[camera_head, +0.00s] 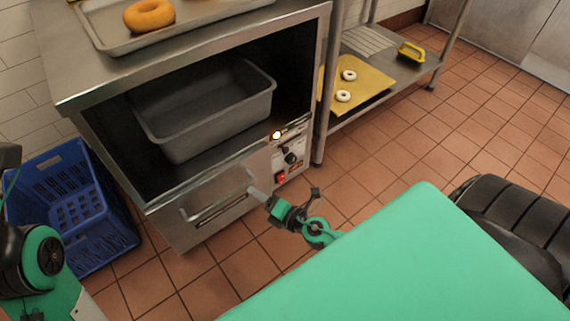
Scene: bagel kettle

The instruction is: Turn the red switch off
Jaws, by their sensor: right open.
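The red switch (281,177) is a small lit red rocker on the front control panel of the metal appliance (292,160), below a black knob (291,158). My right gripper (293,198) is open and empty, just below and to the right of the switch, apart from it as far as I can tell. Its black fingers are small and partly hard to make out. My left gripper is not in view; only part of my left arm shows at the left edge.
A grey bin (208,110) sits inside the appliance. A blue crate (70,210) stands at the left. A shelf (395,72) stands at the right.

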